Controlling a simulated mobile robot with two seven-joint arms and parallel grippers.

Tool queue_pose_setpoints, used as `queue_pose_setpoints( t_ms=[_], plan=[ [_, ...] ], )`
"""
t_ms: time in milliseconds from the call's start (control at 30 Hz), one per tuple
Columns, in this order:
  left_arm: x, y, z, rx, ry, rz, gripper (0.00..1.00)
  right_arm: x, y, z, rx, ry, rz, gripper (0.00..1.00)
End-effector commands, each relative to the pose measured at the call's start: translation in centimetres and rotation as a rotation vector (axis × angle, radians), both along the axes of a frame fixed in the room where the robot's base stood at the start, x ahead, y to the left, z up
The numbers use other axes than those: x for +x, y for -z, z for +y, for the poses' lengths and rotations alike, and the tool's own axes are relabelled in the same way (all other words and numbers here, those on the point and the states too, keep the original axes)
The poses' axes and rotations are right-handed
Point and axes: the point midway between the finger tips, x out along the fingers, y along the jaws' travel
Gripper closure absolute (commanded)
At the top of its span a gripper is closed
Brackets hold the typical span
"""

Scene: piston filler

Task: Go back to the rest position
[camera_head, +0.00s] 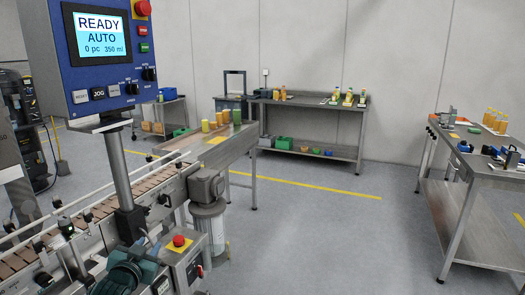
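Neither of my grippers can be made out in the head view. The filler's blue control panel (110,60) stands close at the upper left on a grey post. Its screen (98,36) reads READY, AUTO, 0 pc, 350 ml. A conveyor (130,200) with brown slats runs along the left below the panel. A teal motor (125,275) and a small box with a red emergency button (179,240) sit at its near side.
A steel table (195,148) at the conveyor's far end carries several yellow, orange and green containers. A back bench (310,101) holds bottles. A right bench (485,178) holds tools and orange bottles. The grey floor (320,235) between them is clear.

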Motion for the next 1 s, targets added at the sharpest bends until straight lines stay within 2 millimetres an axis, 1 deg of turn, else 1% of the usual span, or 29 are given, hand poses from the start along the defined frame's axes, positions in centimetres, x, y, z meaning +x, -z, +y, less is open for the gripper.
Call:
queue_pose_setpoints(
  t_ms=[33,67,100,167,200,267,300,367,400,500,600,700,733,833,1000],
  plan=[
    [-1.9,2.5,-1.4,-0.011,0.021,0.037,0.69,0.0,0.0,0.0,0.000,0.000,0.000,0.64],
    [-3.0,3.7,-2.2,-0.018,0.033,0.055,0.69,0.0,0.0,0.0,0.000,0.000,0.000,0.64],
    [-4.8,5.4,-3.2,-0.028,0.049,0.082,0.69,0.0,0.0,0.0,0.000,0.000,0.000,0.64],
    [-7.7,7.9,-5.0,-0.046,0.074,0.125,0.69,0.0,0.0,0.0,0.000,0.000,0.000,0.64],
    [-9.9,9.6,-6.2,-0.063,0.092,0.155,0.69,0.0,0.0,0.0,0.000,0.000,0.000,0.64],
    [-13.5,11.8,-8.1,-0.090,0.116,0.203,0.69,0.0,0.0,0.0,0.000,0.000,0.000,0.64],
    [-16.0,13.1,-9.3,-0.111,0.130,0.235,0.69,0.0,0.0,0.0,0.000,0.000,0.000,0.64],
    [-19.7,14.5,-10.8,-0.142,0.148,0.281,0.69,0.0,0.0,0.0,0.000,0.000,0.000,0.64],
    [-22.1,15.3,-11.8,-0.163,0.158,0.310,0.69,0.0,0.0,0.0,0.000,0.000,0.000,0.64],
    [-27.2,16.3,-13.8,-0.214,0.173,0.372,0.69,0.0,0.0,0.0,0.000,0.000,0.000,0.64],
    [-30.8,16.6,-15.1,-0.252,0.179,0.415,0.69,0.0,0.0,0.0,0.000,0.000,0.000,0.64],
    [-32.9,16.6,-15.8,-0.276,0.181,0.441,0.69,0.0,0.0,0.0,0.000,0.000,0.000,0.64],
    [-33.3,16.6,-15.9,-0.280,0.181,0.445,0.69,0.0,0.0,0.0,0.000,0.000,0.000,0.64],
    [-33.9,16.6,-16.1,-0.286,0.181,0.453,0.69,0.0,0.0,0.0,0.000,0.000,0.000,0.64],
    [-33.8,16.6,-16.1,-0.286,0.181,0.453,0.69,0.0,0.0,0.0,0.000,0.000,0.000,0.64]
  ],
)
